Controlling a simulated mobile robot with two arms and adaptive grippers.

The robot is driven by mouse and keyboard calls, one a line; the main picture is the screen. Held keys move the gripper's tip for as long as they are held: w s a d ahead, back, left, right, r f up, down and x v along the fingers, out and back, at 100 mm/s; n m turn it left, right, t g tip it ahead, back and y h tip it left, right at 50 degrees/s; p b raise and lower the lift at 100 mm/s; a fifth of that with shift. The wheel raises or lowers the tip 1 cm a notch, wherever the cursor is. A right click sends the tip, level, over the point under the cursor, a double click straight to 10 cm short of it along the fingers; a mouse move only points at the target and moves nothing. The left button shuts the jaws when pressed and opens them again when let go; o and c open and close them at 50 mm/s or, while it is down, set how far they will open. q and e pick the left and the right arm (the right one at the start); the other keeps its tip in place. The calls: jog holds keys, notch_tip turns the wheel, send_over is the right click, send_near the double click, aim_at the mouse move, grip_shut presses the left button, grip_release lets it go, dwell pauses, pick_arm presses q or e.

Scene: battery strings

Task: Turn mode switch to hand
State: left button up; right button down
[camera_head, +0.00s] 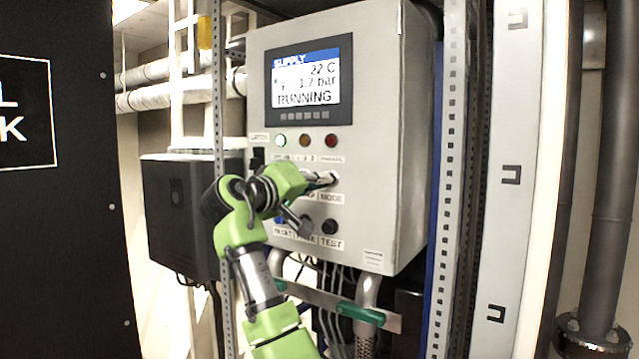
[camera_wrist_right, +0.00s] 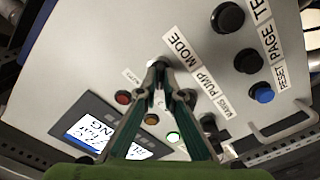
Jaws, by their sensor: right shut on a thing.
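The grey control cabinet (camera_head: 380,110) carries a mode switch (camera_head: 331,178) on its front, above the label MODE (camera_head: 331,197). My right gripper (camera_head: 318,180) reaches it from the left and is shut on the switch. In the right wrist view my two fingers (camera_wrist_right: 160,70) close together at the switch beside the MODE label (camera_wrist_right: 178,48). The fingers hide most of the knob, so I cannot tell which position it points to. The cabinet display (camera_head: 306,80) reads RUNNING. My left gripper is not in view.
Green, amber and red lamps (camera_head: 305,140) sit above the switch row. A black button (camera_head: 330,227) lies below, labelled TEST; a blue button (camera_wrist_right: 263,92) shows in the wrist view. Perforated rails flank the cabinet. A dark panel (camera_head: 60,220) fills the left; pipes and cables hang below.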

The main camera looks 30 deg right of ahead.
dwell(0.4)
jog(key=c, duration=2.2)
grip_release()
jog(key=shift+a, duration=0.1)
jog(key=v, duration=1.2)
jog(key=shift+f, duration=0.1)
